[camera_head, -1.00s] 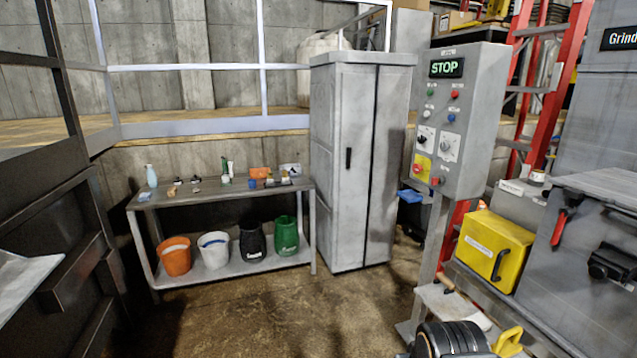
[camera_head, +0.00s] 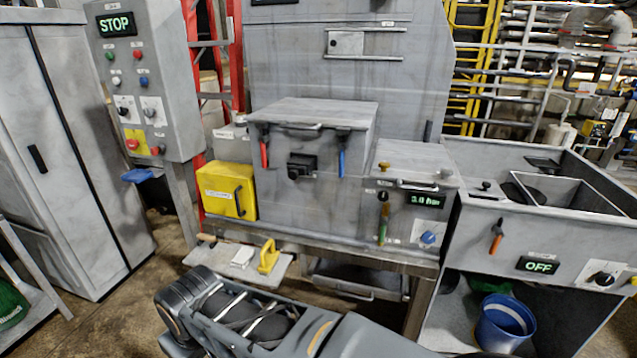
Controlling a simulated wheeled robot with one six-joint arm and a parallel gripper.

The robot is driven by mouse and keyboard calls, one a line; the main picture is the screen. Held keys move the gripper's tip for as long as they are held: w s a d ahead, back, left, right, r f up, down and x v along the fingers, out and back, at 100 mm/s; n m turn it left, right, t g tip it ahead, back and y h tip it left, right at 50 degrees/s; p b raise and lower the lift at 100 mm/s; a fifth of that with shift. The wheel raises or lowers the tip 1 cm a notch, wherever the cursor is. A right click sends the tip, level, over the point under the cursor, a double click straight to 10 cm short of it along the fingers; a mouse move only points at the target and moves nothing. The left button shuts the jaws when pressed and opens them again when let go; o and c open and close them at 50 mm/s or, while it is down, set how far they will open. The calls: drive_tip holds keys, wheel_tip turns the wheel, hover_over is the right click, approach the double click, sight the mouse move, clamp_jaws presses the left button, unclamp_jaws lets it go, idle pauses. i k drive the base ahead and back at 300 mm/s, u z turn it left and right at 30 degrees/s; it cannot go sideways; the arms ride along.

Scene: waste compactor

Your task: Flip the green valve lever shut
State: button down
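The green valve lever (camera_head: 383,222) hangs on the front of a grey box (camera_head: 425,165) with a lit pressure display (camera_head: 427,200). The lever points down, with an orange-brown upper part near its pivot. A blue knob (camera_head: 428,238) sits to its lower right. My arm shows at the bottom centre, below and to the left of the lever. My gripper's fingers are not in view.
Red (camera_head: 264,153) and blue (camera_head: 341,163) handles hang on the larger grey box to the left. A yellow box (camera_head: 227,190) and a yellow handle (camera_head: 268,257) are nearby. An orange-handled lever (camera_head: 497,236) is on the sink unit (camera_head: 540,200) at right.

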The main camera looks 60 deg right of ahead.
sight(384, 220)
drive_tip(key=z, duration=1.9)
drive_tip(key=i, duration=0.45)
drive_tip(key=u, duration=1.3)
